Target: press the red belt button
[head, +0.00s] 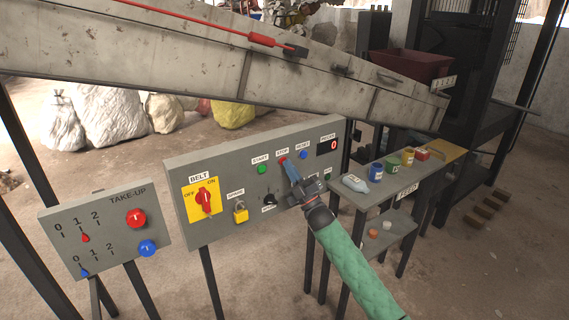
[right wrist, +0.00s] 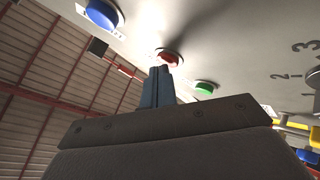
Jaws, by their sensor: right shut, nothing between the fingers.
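A grey control panel (head: 225,157) marked BELT carries a small red button (head: 282,159) under the STOP label. The red button also shows in the right wrist view (right wrist: 169,56), just past my fingertips. My right gripper (head: 287,165) is shut and empty, its blue fingers pointing at the red button. In the right wrist view the fingertips (right wrist: 163,70) overlap the button's lower edge; I cannot tell whether they touch it. A green button (head: 262,169) is left of the red one and a blue button (head: 303,155) right of it. My left gripper is not in view.
The panel also has a red rotary switch (head: 205,200) on a yellow plate and a yellow padlock (head: 240,212). A take-up panel (head: 105,235) stands at left. A feed shelf (head: 345,190) with several small items is at right. The conveyor (head: 230,70) runs above.

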